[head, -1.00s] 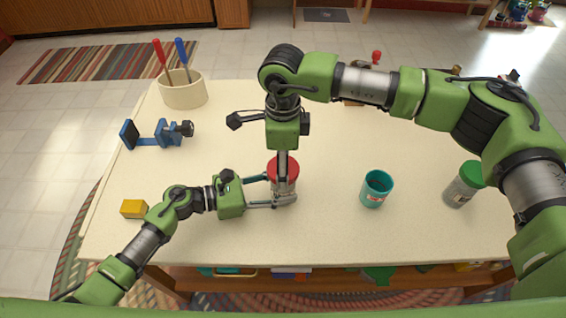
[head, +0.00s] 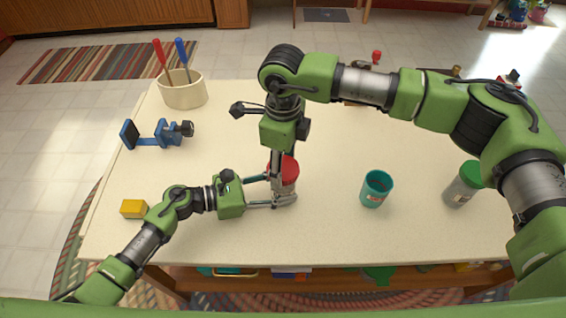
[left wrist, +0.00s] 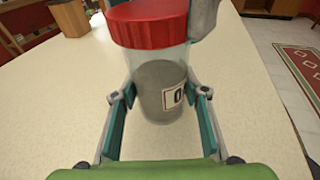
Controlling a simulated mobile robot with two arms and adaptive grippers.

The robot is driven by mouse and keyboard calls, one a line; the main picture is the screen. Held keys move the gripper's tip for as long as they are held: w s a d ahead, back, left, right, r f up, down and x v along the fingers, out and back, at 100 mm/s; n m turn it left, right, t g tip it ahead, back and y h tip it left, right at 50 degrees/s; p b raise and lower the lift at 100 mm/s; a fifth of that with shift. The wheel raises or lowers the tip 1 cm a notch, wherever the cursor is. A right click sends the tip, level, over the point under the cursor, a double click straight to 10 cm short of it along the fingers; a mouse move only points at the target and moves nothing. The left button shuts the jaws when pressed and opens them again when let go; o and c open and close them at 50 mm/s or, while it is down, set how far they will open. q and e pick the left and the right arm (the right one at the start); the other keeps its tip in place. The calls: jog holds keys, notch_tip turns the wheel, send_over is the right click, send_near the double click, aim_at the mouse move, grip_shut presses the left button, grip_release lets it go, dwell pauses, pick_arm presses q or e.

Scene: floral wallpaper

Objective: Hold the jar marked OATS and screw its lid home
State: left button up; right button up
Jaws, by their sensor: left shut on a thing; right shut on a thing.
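The jar (head: 289,187) stands upright on the table, clear with grey contents; its label, partly visible in the left wrist view (left wrist: 158,88), starts with an O. Its red lid (head: 291,166) sits on top; it also shows in the left wrist view (left wrist: 148,25). My left gripper (head: 272,191) is shut around the jar's body from the left, one finger on each side. My right gripper (head: 278,172) points down from above and is shut on the red lid. Its fingers partly hide the lid, and the lid's thread is hidden.
A teal cup (head: 376,189) and a green-lidded jar (head: 463,186) stand to the right. A yellow block (head: 134,208), a blue vise (head: 158,136) and a cream crock (head: 184,93) with two tools are on the left. Table (head: 235,130) between is mostly clear.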

aim_at(283, 168)
jog(key=o, duration=1)
jog(key=shift+r, duration=3.5)
pick_arm(q)
jog(key=o, duration=1.2)
jog(key=shift+c, duration=0.2)
